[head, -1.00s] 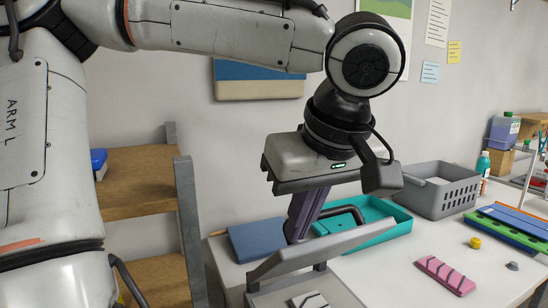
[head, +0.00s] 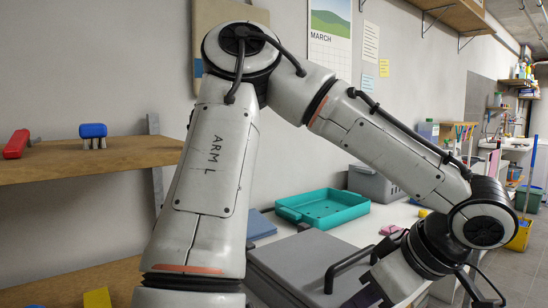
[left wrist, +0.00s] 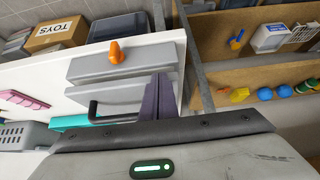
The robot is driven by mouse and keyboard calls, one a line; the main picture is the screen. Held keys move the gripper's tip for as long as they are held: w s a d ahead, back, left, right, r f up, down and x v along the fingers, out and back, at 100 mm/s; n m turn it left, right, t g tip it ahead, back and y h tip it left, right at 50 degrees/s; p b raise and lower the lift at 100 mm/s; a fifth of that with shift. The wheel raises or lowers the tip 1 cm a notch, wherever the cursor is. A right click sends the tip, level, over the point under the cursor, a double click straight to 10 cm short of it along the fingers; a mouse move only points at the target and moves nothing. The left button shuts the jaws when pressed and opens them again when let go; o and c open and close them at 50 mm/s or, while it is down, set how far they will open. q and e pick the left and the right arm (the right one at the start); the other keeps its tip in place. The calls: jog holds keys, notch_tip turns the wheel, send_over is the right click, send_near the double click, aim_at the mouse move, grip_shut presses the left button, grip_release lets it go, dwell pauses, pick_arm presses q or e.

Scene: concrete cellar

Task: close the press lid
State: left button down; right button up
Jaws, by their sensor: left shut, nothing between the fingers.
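The press shows in the head view as a broad grey lid (head: 305,262) with a black bar handle (head: 345,267), low in the middle. The lid lies roughly flat; I cannot tell whether it is fully down. In the left wrist view the lid (left wrist: 135,94), its handle (left wrist: 93,110) and a grey body (left wrist: 90,68) with an orange knob (left wrist: 116,53) show. My left gripper (head: 366,298) is low at the right of the handle, partly cut off by the frame. Its purple fingers (left wrist: 161,80) are shut and empty, overlapping the lid's edge in the wrist view; contact is unclear. My right gripper is out of view.
A teal tray (head: 322,221) stands behind the press, with a blue item (head: 260,225) beside it. A grey basket (head: 372,181) is farther back on the white table. Wooden shelves (head: 90,162) with a blue brush (head: 93,131) are at the left.

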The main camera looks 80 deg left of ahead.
pick_arm(q)
jog(key=shift+a+r, duration=0.1)
jog(key=shift+r, duration=0.05)
notch_tip(320, 180, up, 5)
jog(key=p, duration=0.5)
jog(key=w+d+f+b, duration=0.3)
jog(key=w+d+f, duration=0.1)
jog(key=d, duration=0.4)
jog(key=shift+d+f, duration=0.2)
jog(key=shift+d, duration=0.05)
